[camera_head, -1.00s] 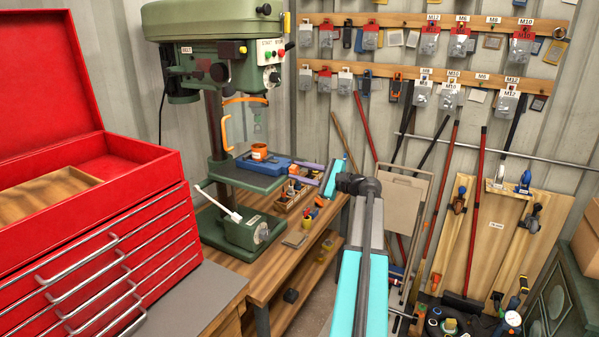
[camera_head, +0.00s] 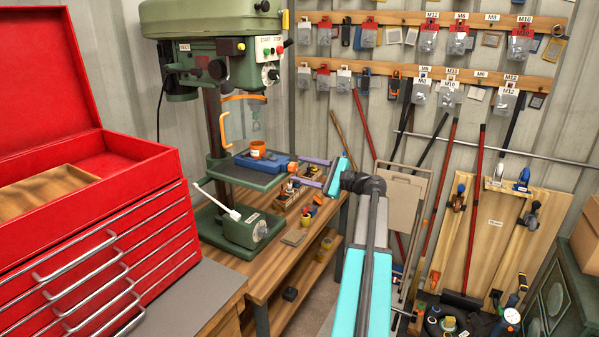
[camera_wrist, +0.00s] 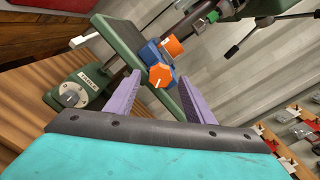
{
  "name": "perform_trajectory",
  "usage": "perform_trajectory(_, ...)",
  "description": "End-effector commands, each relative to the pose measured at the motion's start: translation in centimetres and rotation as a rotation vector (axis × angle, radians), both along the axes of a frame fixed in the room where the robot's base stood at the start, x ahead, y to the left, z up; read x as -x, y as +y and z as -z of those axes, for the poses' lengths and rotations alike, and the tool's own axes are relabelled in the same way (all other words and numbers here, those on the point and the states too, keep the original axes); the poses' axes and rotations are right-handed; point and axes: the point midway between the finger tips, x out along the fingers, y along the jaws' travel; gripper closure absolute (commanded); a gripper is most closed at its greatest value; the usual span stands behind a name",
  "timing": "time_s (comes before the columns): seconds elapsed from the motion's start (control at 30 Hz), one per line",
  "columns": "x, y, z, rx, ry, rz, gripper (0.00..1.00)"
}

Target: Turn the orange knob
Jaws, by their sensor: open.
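A blue vise (camera_head: 275,163) sits on the green drill-press table. An orange part (camera_head: 257,150) stands on top of it, and an orange knob (camera_head: 293,168) is at its right end. In the wrist view the nearer orange faceted knob (camera_wrist: 161,75) has a pale mark and lies between my finger lines. A second orange part (camera_wrist: 173,46) with a pale mark is just above it on the blue vise (camera_wrist: 152,52). My gripper (camera_head: 297,168) is open, its purple fingers pointing at the vise's right end. Contact with the knob cannot be told.
The green drill press (camera_head: 215,50) rises behind the vise, with an orange-framed clear guard (camera_head: 226,122) above it. A red tool chest (camera_head: 100,240) stands on the left. Small items lie on the wooden bench (camera_head: 285,262) below my gripper. Hanging bags and tools fill the wall.

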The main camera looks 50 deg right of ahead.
Motion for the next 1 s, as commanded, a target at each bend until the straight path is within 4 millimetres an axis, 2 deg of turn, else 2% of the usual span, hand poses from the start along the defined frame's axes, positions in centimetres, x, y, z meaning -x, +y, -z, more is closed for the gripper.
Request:
perform_trajectory(0.6, 9.4, -2.3, 0.3, 0.0, 0.001, 0.002, 0.51)
perform_trajectory(0.8, 11.2, -2.8, 0.2, -0.002, 0.002, 0.001, 0.51)
perform_trajectory(1.0, 11.8, -2.9, 0.1, -0.002, 0.002, 0.0, 0.51)
